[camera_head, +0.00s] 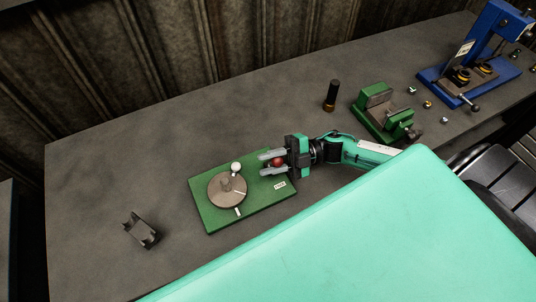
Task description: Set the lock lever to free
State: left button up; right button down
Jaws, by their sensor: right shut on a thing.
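A green base plate (214,222) lies on the grey bench and carries a round grey dial (222,192) with a white-knobbed handle (236,167). A small white label (280,186) sits on the plate's right part. My right gripper (270,160) reaches in from the right over the plate's upper right part. Its fingers are shut on a dark red ball knob (278,161), which looks like the lock lever's end. The lever's shaft below the knob is hidden by the gripper. My left gripper is out of view.
A dark grey bracket (141,230) lies left of the plate. A black cylinder with a brass base (331,96), a green vise (383,112) and a blue press (475,65) stand further right among small parts. The bench behind the plate is clear.

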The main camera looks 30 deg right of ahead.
jog(key=shift+s+f, duration=0.2)
jog(key=shift+s, duration=0.05)
jog(key=c, duration=1.1)
grip_release()
jog(key=shift+d, duration=0.1)
jog(key=shift+d+f, duration=0.1)
jog(key=shift+d, duration=0.25)
jog(key=d+b, duration=0.1)
jog(key=d, duration=0.3)
jog(key=s+d+f+b, duration=0.1)
jog(key=d+b, duration=0.1)
jog(key=d, duration=0.2)
jog(key=s+d+b, duration=0.1)
jog(key=d, duration=0.3)
jog(key=shift+f, duration=0.3)
jog(key=shift+s+d+b, duration=0.1)
jog(key=shift+d+b, duration=0.2)
jog(key=shift+d, duration=0.05)
jog(key=shift+r, duration=0.15)
